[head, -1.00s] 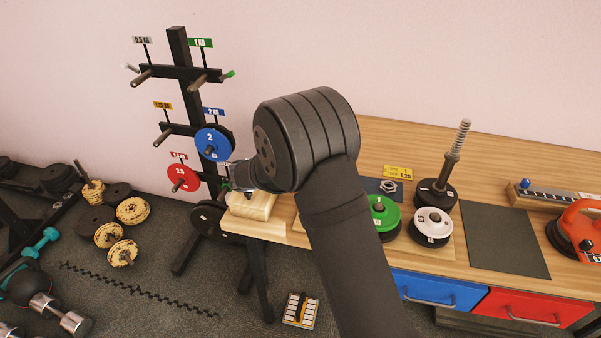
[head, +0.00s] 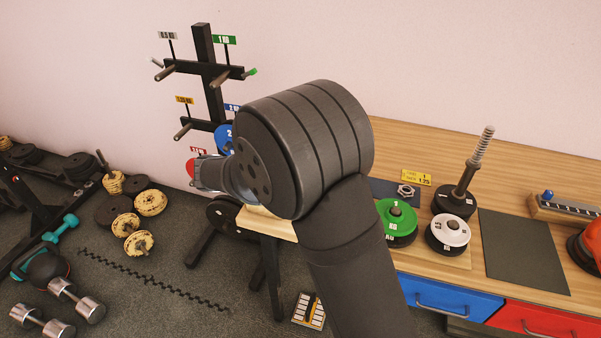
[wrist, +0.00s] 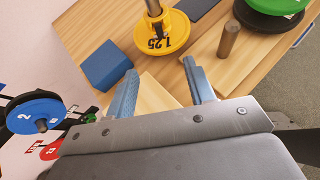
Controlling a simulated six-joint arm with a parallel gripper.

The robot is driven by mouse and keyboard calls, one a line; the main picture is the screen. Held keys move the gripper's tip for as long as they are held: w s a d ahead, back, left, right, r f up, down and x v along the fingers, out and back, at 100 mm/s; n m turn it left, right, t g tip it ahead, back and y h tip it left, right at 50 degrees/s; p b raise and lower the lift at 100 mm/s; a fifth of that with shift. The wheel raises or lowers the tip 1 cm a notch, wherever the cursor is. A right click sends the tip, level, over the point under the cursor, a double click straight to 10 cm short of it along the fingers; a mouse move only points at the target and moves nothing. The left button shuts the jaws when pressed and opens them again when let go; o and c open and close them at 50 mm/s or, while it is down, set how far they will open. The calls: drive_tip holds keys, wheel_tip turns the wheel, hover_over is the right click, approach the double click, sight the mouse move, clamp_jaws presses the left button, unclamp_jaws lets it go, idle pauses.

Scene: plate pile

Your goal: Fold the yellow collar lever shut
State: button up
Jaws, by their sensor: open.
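My gripper (wrist: 160,66) is open, its two blue-grey fingers apart with nothing between them in the wrist view. The dark weight tree (head: 209,65) stands by the wall, with a yellow label (head: 184,100) above one bare peg (head: 183,132). My arm covers part of its lower pegs.
A blue block (wrist: 106,64) lies near the left finger. A short brown peg (wrist: 228,40) stands at right. The wooden table (head: 450,145) holds a green plate (head: 397,215), a white plate (head: 447,232) and a spring-topped post (head: 472,165). Dumbbells (head: 78,299) lie on the floor.

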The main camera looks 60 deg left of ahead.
drive_tip(key=v, duration=0.3)
drive_tip(key=shift+s+r, duration=0.15)
drive_tip(key=shift+s, duration=0.1)
